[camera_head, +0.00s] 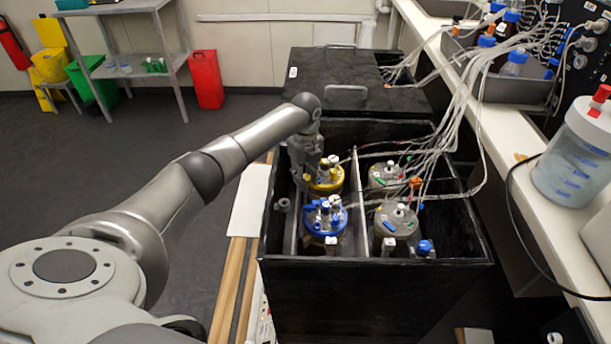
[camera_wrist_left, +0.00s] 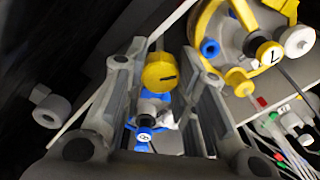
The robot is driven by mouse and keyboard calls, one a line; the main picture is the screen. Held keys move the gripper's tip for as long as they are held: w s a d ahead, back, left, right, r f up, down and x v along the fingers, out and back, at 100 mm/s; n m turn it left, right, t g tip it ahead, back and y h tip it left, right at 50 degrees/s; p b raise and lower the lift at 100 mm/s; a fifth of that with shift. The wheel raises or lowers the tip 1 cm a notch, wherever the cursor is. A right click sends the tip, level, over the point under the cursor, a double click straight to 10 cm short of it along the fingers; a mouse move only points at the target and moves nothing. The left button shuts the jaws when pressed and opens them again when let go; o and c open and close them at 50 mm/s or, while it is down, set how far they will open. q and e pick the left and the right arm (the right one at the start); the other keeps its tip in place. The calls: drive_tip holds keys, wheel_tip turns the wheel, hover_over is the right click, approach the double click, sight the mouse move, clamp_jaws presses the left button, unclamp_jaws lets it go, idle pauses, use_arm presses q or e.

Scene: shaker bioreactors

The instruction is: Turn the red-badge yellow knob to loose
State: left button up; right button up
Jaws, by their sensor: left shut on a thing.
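The yellow-lidded vessel (camera_head: 322,186) stands in the back left compartment of the black box, and part of its lid (camera_wrist_left: 215,30) fills the upper right of the left wrist view. My left gripper (camera_head: 308,172) reaches down at the left edge of this lid. In the left wrist view its fingers (camera_wrist_left: 163,60) are shut on a round yellow knob (camera_wrist_left: 158,72) with a dark line across its face. I cannot make out a red badge on this knob. Another small yellow knob (camera_wrist_left: 238,82) sits on the lid rim. My right gripper is not in view.
A blue-lidded vessel (camera_head: 323,220) stands in front, and two grey-lidded vessels (camera_head: 388,174) (camera_head: 396,221) stand to the right. Tubes (camera_head: 440,150) run from the lids up to the bench (camera_head: 500,150). The black box wall (camera_head: 370,275) surrounds the vessels.

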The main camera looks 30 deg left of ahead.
use_arm(q)
drive_tip(key=shift+c, duration=0.6)
drive_tip(key=shift+r+n+p, duration=0.2)
drive_tip(key=shift+n+p, duration=0.4)
drive_tip(key=shift+p, duration=0.15)
drive_tip(key=n+p, duration=0.2)
drive_tip(key=n, duration=0.1)
drive_tip(key=shift+p, duration=0.3)
drive_tip(key=n+p, duration=0.1)
drive_tip(key=n, duration=0.2)
drive_tip(key=shift+p, duration=0.35)
drive_tip(key=n+p, duration=0.1)
drive_tip(key=n, duration=0.2)
drive_tip(key=shift+n+p, duration=0.3)
drive_tip(key=shift+p, duration=0.1)
drive_tip(key=n+p, duration=0.2)
drive_tip(key=n, duration=0.4)
drive_tip(key=shift+f, duration=0.1)
drive_tip(key=n+p, duration=0.1)
drive_tip(key=n, duration=0.2)
drive_tip(key=shift+n, duration=0.4)
drive_tip(key=shift+n+p, duration=0.45)
drive_tip(key=shift+n, duration=1.25)
